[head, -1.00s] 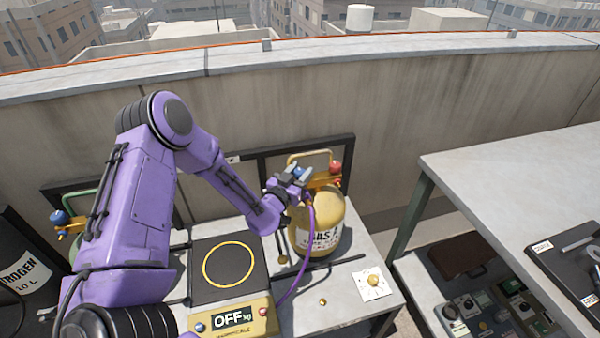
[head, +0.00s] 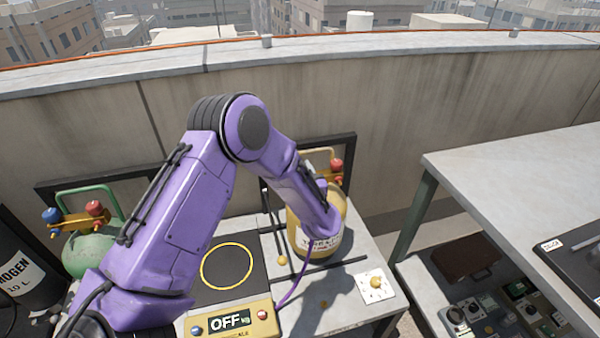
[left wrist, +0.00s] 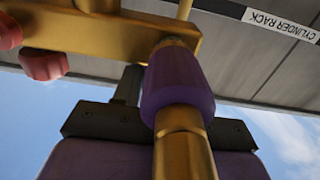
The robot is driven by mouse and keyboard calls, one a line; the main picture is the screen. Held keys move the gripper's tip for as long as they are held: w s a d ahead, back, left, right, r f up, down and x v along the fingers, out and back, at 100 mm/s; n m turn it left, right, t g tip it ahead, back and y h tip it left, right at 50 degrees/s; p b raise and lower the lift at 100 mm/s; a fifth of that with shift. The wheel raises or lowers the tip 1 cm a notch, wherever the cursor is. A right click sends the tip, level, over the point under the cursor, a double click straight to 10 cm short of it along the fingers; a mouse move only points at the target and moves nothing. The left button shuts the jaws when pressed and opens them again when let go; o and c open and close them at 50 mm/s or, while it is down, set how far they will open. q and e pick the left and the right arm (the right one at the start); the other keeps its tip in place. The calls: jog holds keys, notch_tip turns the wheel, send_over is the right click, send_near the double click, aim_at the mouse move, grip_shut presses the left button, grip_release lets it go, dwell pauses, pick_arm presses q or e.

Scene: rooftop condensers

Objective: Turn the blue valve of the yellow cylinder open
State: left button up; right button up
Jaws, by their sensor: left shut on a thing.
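The yellow cylinder (head: 336,212) stands on the grey bench, mostly behind my left arm. The red valve (head: 336,165) on its manifold shows in the head view, and red knobs (left wrist: 45,66) show below the brass manifold (left wrist: 100,32) in the left wrist view. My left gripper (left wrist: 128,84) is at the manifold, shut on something. The blue valve is hidden in both current views; the grip's place suggests it is the thing held. A purple hose fitting (left wrist: 178,85) passes in front of the gripper. My right gripper is out of view.
A scale (head: 232,320) reading OFF stands left of the cylinder. A green cylinder (head: 88,252) with its own blue and red valves stands farther left, near a black cylinder (head: 18,262). A white plate with a brass knob (head: 376,283) lies at right. A workbench (head: 510,185) borders the right.

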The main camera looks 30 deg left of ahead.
pick_arm(q)
jog(key=n+g+y, duration=0.1)
jog(key=g, duration=0.1)
jog(key=n+g+y+b, duration=0.1)
jog(key=n+g, duration=0.1)
jog(key=shift+d+f+y, duration=0.1)
jog(key=shift+f+y, duration=0.05)
jog(key=shift+y, duration=0.25)
jog(key=shift+n+g+y+b, duration=0.8)
jog(key=shift+n+g, duration=0.9)
jog(key=shift+g, duration=1.1)
jog(key=o, duration=1)
jog(key=shift+c, duration=0.2)
jog(key=s+d+b, duration=0.1)
jog(key=d+b, duration=0.1)
jog(key=d, duration=0.8)
jog(key=shift+s+d, duration=0.15)
jog(key=shift+d, duration=0.05)
